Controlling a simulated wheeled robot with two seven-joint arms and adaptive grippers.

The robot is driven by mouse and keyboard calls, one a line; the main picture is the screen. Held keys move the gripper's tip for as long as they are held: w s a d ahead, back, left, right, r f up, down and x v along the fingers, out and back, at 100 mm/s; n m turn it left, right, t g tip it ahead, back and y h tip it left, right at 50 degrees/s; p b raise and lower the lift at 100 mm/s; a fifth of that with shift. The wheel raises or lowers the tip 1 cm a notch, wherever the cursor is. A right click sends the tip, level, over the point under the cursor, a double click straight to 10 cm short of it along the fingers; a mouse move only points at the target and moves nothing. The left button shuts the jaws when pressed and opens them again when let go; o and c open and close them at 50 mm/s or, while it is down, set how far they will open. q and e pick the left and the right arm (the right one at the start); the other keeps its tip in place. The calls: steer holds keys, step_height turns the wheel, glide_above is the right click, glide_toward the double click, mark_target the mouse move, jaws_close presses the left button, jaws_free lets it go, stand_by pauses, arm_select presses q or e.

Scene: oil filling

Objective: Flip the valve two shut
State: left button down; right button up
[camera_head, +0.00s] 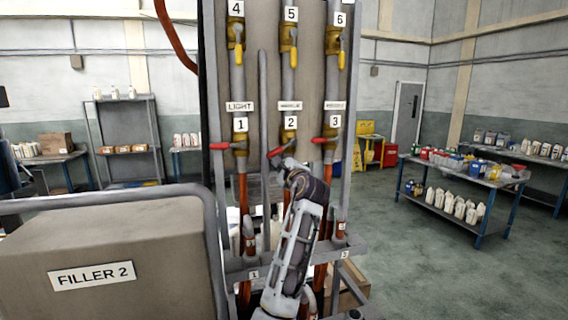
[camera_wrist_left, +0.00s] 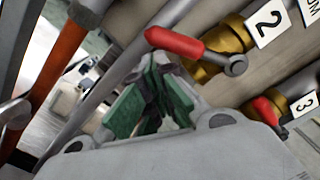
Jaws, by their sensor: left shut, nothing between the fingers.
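Valve two (camera_head: 290,136) is a brass valve below the label "2" on the middle pipe. Its red handle (camera_head: 277,153) points left and slopes a little downward in the head view. My left gripper (camera_head: 285,164) is just below this handle, and my wrist partly hides the pipe. In the left wrist view, the red handle (camera_wrist_left: 176,43) and brass body (camera_wrist_left: 230,48) lie just beyond my left gripper (camera_wrist_left: 160,72). Its green-padded fingers are shut and empty, with tips close to the handle. I cannot tell whether they touch it. My right gripper is out of view.
Valve one's red handle (camera_head: 219,146) and valve three's red handle (camera_head: 319,140) flank it, both roughly level. Yellow-handled valves (camera_head: 293,57) sit above. A box marked "FILLER 2" (camera_head: 120,250) stands at the left. Open floor (camera_head: 430,280) lies to the right.

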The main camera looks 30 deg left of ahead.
mark_target(272, 155)
arm_select(q)
steer(key=r+m, duration=0.1)
steer(key=s+a+r+m, duration=0.1)
steer(key=m, duration=0.1)
steer(key=shift+s+a+r+m, duration=0.3)
steer(key=shift+s+r+m, duration=0.1)
steer(key=shift+r, duration=0.1)
stand_by(0.6)
